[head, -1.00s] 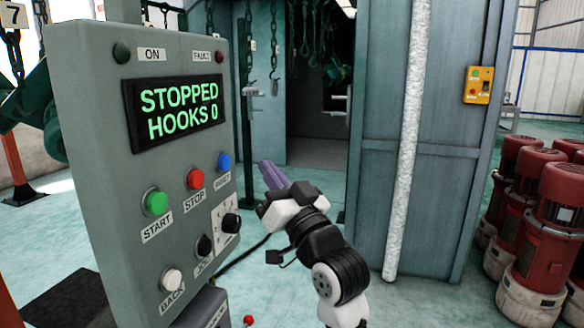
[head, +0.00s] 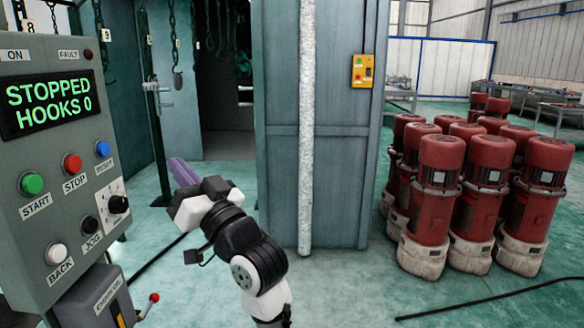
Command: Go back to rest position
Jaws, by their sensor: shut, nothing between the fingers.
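My gripper (head: 181,172) shows in the head view, to the right of a grey control panel (head: 45,170). Its purple fingers are shut with nothing between them, pointing up and left, apart from the panel. The panel's display (head: 50,105) reads "STOPPED HOOKS 0". On the panel are a green START button (head: 32,183), a red STOP button (head: 72,164), a blue button (head: 103,149), a black JOG knob (head: 89,224) and a white BACK button (head: 56,253).
A blue-grey cabin (head: 340,190) with a white pipe (head: 306,130) stands behind my arm. Several red motors (head: 440,190) stand on the right. A lever with a red knob (head: 153,297) is below the panel. A black cable (head: 490,299) crosses the open floor.

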